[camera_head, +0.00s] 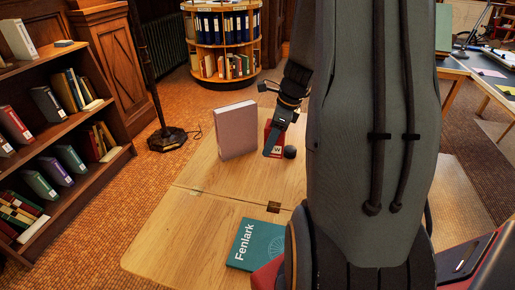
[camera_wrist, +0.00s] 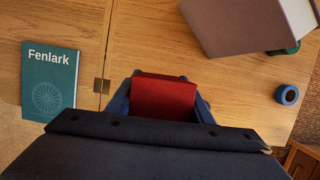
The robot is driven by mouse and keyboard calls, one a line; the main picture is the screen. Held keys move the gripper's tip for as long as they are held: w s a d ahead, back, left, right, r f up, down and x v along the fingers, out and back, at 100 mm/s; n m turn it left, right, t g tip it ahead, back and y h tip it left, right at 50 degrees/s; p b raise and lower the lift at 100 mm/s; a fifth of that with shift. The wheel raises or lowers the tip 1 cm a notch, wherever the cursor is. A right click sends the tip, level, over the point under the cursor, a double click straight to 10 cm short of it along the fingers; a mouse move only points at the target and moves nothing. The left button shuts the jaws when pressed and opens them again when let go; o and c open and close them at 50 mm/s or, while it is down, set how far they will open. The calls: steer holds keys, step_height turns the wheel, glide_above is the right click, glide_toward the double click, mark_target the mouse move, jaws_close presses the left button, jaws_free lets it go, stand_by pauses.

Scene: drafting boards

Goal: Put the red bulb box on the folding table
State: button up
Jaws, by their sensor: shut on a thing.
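The red bulb box (camera_head: 267,132) shows partly behind my gripper (camera_head: 274,140) in the head view, over the far half of the folding table (camera_head: 190,225). In the wrist view the red bulb box (camera_wrist: 165,97) sits between the dark blue fingers of my gripper (camera_wrist: 163,92), which is shut on it. The folding table (camera_wrist: 150,40) has a light wood top with a brass hinge at its fold. I cannot tell whether the box touches the tabletop; its lower part is hidden.
A large mauve book or binder (camera_head: 237,130) stands left of the box. A small dark round item (camera_head: 290,152) is close on its right. A teal Fenlark book (camera_head: 257,245) lies on the near half. Bookshelves (camera_head: 60,110) stand at the left. The near-left tabletop is clear.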

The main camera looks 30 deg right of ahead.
steer(key=shift+s+d+f, duration=0.1)
steer(key=shift+d+f, duration=0.1)
steer(key=shift+f, duration=0.25)
step_height(320, 180, down, 9)
steer(key=shift+f+b, duration=0.1)
steer(key=shift+b, duration=0.3)
steer(key=shift+f, duration=0.1)
steer(key=o, duration=1)
steer(key=shift+o, duration=0.2)
